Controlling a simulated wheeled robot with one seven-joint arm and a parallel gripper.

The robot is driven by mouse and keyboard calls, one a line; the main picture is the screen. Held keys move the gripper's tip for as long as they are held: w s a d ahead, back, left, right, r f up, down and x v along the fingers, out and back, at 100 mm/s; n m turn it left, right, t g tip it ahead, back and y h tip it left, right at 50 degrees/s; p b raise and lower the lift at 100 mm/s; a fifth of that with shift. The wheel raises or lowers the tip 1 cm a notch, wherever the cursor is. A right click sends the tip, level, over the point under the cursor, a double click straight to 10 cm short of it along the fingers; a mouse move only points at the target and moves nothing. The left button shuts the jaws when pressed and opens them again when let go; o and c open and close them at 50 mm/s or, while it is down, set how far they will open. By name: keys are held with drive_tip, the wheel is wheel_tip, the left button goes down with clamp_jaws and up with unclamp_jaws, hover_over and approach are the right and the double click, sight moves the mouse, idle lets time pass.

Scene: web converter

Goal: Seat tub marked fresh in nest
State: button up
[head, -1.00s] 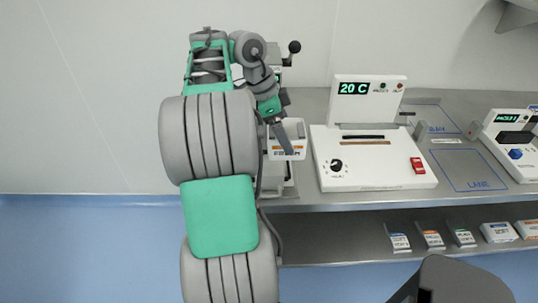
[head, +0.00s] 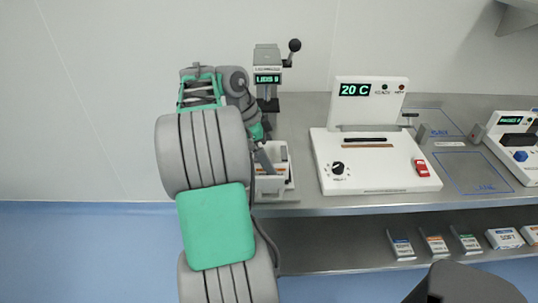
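The tub marked fresh (head: 269,185) is a small white open tub with an orange label. It sits low at the front of the lidding press (head: 268,78), at the left end of the bench. My gripper (head: 265,166) comes down from the upper left and overlaps the tub's rim; it appears shut on the tub wall, though only one grey finger shows clearly. The nest is hidden under and behind the tub and my arm. I cannot tell whether the tub touches it. The press display seems to read LIDS 0, and its black-knobbed lever is raised.
A white sealer box (head: 375,175) showing 20 C stands right of the press. Marked bench areas (head: 470,172) and another white unit (head: 515,140) lie further right. Several small packs (head: 435,243) sit on the lower shelf. My arm covers the left.

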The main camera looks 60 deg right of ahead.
drive_tip(key=p+v, duration=0.7)
drive_tip(key=v, duration=0.4)
drive_tip(key=w+a+r+n+t+h, duration=0.2)
drive_tip(key=w+a+n+t, duration=0.1)
drive_tip(key=w+a+n, duration=0.9)
drive_tip(key=s+a+f+n+t+y, duration=0.1)
drive_tip(key=a+f+n, duration=0.1)
drive_tip(key=a+n, duration=0.4)
drive_tip(key=s+a+f+n+t+y, duration=0.1)
drive_tip(key=a+n, duration=0.5)
drive_tip(key=a, duration=0.8)
drive_tip(key=s+a+f+n+t+y, duration=0.1)
drive_tip(key=a+f+n+t+y, duration=0.1)
drive_tip(key=a+f+n, duration=0.2)
drive_tip(key=a+n, duration=0.3)
drive_tip(key=a, duration=0.3)
drive_tip(key=shift+f+t, duration=0.3)
drive_tip(key=shift+f, duration=0.05)
drive_tip(key=shift+d, duration=0.15)
